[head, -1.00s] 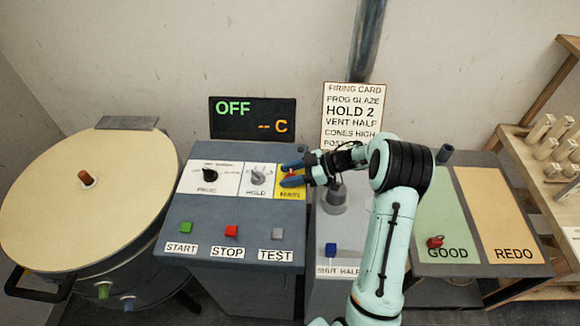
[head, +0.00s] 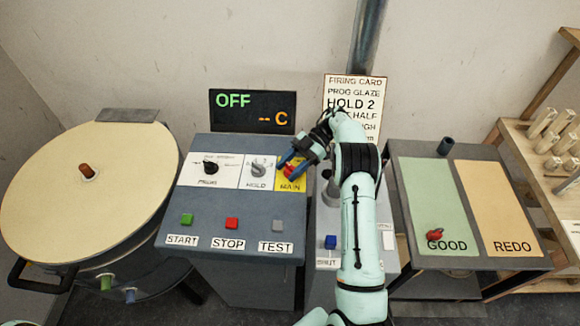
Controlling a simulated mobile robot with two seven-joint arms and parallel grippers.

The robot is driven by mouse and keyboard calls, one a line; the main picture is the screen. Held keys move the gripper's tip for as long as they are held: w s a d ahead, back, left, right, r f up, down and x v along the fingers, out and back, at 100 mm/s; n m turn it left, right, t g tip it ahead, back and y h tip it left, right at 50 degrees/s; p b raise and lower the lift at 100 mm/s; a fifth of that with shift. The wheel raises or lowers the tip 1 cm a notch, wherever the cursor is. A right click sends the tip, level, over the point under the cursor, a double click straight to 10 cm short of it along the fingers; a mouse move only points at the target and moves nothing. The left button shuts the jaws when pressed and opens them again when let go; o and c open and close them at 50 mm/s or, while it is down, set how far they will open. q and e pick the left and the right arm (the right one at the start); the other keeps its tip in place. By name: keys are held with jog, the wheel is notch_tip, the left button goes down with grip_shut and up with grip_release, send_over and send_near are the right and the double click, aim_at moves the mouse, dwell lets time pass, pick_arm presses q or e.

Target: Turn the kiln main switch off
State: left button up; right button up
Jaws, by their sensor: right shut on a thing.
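The kiln main switch (head: 289,170) is a red knob on a yellow plate labelled MAIN, at the right end of the grey control panel (head: 205,206). My right gripper (head: 287,168) is shut on the red knob, its blue fingers on either side of it. The fingers partly hide the knob, so its exact angle is hard to tell. The display (head: 252,112) above the panel reads OFF in green and "-- C" in orange. My left gripper is not in view.
The PROG knob (head: 210,168) and HOLD knob (head: 257,168) sit left of the main switch. Green, red and grey buttons line the panel below. The round kiln (head: 60,210) stands at left. A table with GOOD (head: 430,190) and REDO (head: 490,190) areas stands at right.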

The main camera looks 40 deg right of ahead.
jog(key=shift+r, duration=0.1)
dwell(0.4)
jog(key=o, duration=1)
jog(key=shift+c, duration=0.2)
